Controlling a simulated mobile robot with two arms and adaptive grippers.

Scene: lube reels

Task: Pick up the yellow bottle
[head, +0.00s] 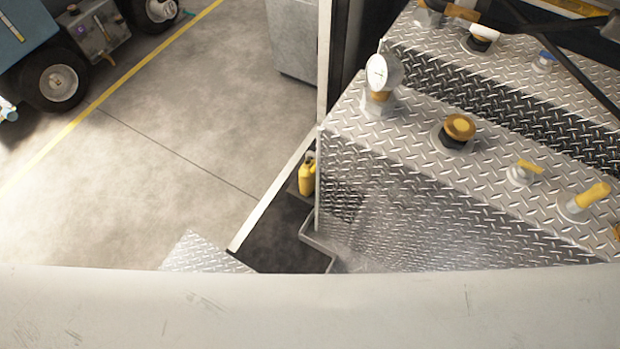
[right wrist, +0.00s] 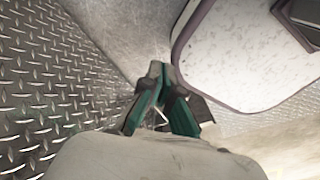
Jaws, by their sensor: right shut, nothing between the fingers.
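The yellow bottle (head: 307,176) stands upright in the head view, in a dark narrow recess beside the diamond-plate tank. It has a dark top, and its lower end is near the recess edge. My right gripper (right wrist: 162,76) shows only in the right wrist view. My left gripper is not in the frames.
The diamond-plate tank (head: 400,190) carries a gauge (head: 377,73), a brass cap (head: 459,128) and yellow-handled valves. A pale post (head: 324,60) rises beside the bottle. Open concrete floor (head: 190,120) lies to the left. A wheeled vehicle (head: 60,85) is at top left. A pale panel (right wrist: 240,50) is near my right gripper.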

